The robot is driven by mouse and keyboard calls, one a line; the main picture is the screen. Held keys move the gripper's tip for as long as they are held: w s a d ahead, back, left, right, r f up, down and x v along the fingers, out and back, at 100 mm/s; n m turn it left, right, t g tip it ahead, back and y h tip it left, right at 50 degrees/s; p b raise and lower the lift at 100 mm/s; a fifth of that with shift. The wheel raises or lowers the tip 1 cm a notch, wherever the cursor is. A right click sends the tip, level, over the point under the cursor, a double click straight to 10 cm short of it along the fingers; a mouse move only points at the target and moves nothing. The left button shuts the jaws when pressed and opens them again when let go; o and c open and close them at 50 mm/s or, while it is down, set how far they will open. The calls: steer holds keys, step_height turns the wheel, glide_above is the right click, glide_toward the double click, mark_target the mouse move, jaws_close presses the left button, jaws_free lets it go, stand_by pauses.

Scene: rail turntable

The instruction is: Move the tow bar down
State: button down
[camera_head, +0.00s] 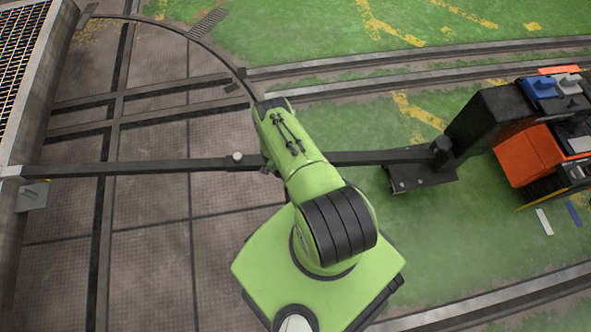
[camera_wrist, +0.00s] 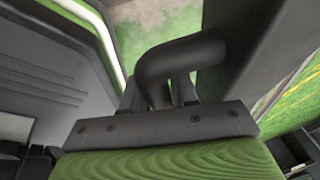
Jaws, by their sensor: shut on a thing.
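The tow bar (camera_head: 150,167) is a long dark bar. It runs from the turntable's left edge, under my arm, to a pivot post (camera_head: 443,152) on the right. A small pale knob (camera_head: 237,158) sits on it. In the wrist view, a dark bent tube (camera_wrist: 180,58), apparently the bar's handle, rises between dark panels. My gripper (camera_wrist: 170,95) is shut on this handle, close above a grey bolted plate (camera_wrist: 165,125). In the head view, my green arm covers the gripper and the grip. The bar's height above the floor cannot be told.
A dark upright housing (camera_head: 485,120) and an orange machine (camera_head: 528,155) stand at the right. A low wall (camera_head: 38,85) bounds the left. Curved and straight rails (camera_head: 400,78) cross the floor. Turntable plating (camera_head: 150,240) below the bar looks clear.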

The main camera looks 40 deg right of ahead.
steer(key=shift+a, duration=0.1)
steer(key=c, duration=1)
jaws_free()
steer(key=shift+o, duration=0.2)
steer(key=p+v, duration=0.7)
steer(key=v, duration=0.8)
steer(key=shift+r, duration=0.4)
steer(key=shift+c, duration=0.5)
